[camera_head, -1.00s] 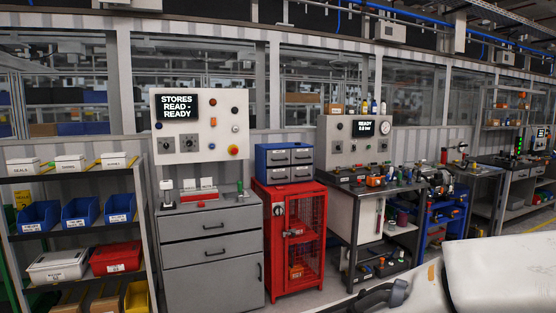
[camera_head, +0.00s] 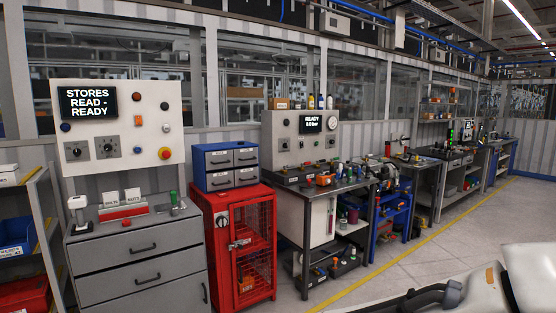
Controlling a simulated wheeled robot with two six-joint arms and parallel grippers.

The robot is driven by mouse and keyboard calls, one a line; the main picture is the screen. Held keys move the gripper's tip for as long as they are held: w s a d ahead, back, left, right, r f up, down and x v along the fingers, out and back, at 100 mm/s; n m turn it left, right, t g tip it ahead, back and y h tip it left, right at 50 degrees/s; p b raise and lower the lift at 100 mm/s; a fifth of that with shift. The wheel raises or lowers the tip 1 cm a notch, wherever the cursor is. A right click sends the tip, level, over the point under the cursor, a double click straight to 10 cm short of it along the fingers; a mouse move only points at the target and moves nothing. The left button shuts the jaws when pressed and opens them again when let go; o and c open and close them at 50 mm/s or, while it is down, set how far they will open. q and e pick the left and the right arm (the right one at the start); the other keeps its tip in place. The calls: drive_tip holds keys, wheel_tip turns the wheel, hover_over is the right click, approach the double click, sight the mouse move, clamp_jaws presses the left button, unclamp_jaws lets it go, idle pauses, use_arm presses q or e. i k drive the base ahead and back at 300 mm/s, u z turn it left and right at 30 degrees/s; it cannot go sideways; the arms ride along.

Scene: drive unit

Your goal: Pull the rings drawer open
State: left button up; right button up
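A blue cabinet (camera_head: 226,166) with several small grey drawers stands on top of a red mesh locker, left of centre. Its drawers look shut, and their labels are too small to read. A grey drawer cabinet (camera_head: 138,262) stands to its left, with wide handled drawers that also look shut. I cannot tell which drawer is the rings drawer. Neither of my grippers shows. A pale and dark part of my own body fills the lower right corner, far from both cabinets.
The red locker (camera_head: 238,248) stands beside the grey cabinet. A control panel (camera_head: 118,128) reading "STORES READ - READY" rises behind it. A workbench (camera_head: 325,185) with tools stands right of the locker. Open floor with a yellow line (camera_head: 430,238) lies at the right.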

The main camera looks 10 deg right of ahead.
sight(214, 159)
drive_tip(key=z, duration=0.4)
drive_tip(key=i, duration=1.65)
drive_tip(key=u, duration=0.4)
drive_tip(key=i, duration=1.35)
drive_tip(key=u, duration=0.6)
